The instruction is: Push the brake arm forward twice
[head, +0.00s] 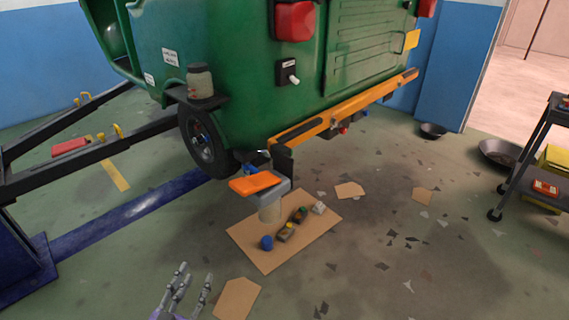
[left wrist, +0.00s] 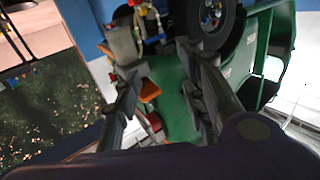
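The green rickshaw (head: 245,45) is raised on the lift, with its black wheel (head: 203,140) at its lower left. I cannot tell which part is the brake arm. An orange piece on a grey block (head: 258,183) stands below the orange bumper bar (head: 340,107). My left gripper (head: 187,288) is low in the head view, apart from the rickshaw and the orange piece. In the left wrist view my left gripper (left wrist: 165,95) has its fingers spread, with nothing held between them. The wheel also shows there (left wrist: 212,18). My right gripper is not in view.
A cardboard sheet (head: 300,240) with several small parts and a pale jar lies under the rear of the rickshaw. Dark lift arms (head: 95,152) are at left. A dark cart (head: 530,175) stands at right. The floor at right centre is mostly clear.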

